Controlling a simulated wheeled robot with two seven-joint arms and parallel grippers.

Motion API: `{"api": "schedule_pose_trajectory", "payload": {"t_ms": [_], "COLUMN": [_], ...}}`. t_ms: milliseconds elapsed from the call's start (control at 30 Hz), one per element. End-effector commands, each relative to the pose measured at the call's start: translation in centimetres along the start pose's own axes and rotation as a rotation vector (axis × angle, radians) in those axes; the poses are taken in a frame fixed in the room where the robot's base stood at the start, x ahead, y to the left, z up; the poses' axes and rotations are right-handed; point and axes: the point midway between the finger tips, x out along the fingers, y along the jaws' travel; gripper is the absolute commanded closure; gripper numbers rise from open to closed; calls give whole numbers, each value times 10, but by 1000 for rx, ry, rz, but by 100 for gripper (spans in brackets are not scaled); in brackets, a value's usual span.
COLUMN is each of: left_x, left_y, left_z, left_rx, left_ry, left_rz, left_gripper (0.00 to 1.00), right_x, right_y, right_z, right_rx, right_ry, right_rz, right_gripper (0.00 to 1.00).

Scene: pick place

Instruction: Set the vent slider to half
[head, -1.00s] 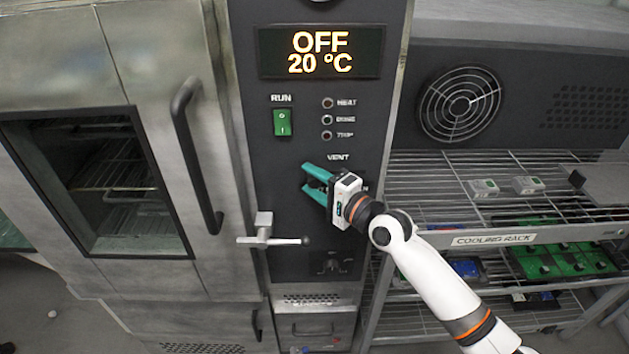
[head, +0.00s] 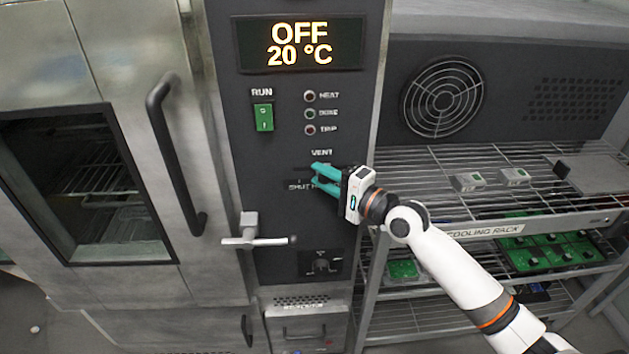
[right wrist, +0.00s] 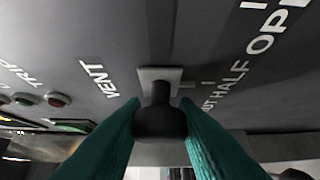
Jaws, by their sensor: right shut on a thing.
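The vent slider's dark knob (right wrist: 160,122) stands out from a small grey plate on the panel in the right wrist view. My right gripper (head: 315,172) has its teal fingers on both sides of the knob, shut on it. In the right wrist view the fingers flank the knob closely. The labels SHUT (head: 299,187), HALF (right wrist: 230,84) and OPEN (right wrist: 268,32) run along the slider. The fingers hide part of this row in the head view. The knob appears on the SHUT side of the HALF label; its exact setting is hard to tell. My left gripper is out of view.
The dark control panel carries a display (head: 300,44) reading OFF 20 °C, a green RUN switch (head: 263,117) and several indicator lamps. A lever handle (head: 255,238) and a rotary knob (head: 321,263) lie below the slider. A cooling rack (head: 484,231) stands at right.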

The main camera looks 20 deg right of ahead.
Motion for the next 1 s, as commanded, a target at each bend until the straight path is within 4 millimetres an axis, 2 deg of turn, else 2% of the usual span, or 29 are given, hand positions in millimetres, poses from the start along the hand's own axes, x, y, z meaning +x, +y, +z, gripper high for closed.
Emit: {"api": "schedule_pose_trajectory", "payload": {"t_ms": [167,200,300,667,767,1000], "left_x": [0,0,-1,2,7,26], "left_y": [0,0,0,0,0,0], "left_z": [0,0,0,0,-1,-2], "left_rx": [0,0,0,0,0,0], "left_ry": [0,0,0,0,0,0], "left_rz": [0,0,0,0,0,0], "left_gripper": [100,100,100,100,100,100], "right_x": [0,0,0,-5,-18,-70], "right_y": [-1,-1,-1,-2,-4,-6], "right_z": [0,0,-1,0,0,-1], "right_rx": [2,2,2,1,0,-2], "right_ry": [0,0,1,-1,0,1], "right_rz": [-3,-3,-2,-2,-4,-7], "right_gripper": [100,67,53,53,53,53]}}
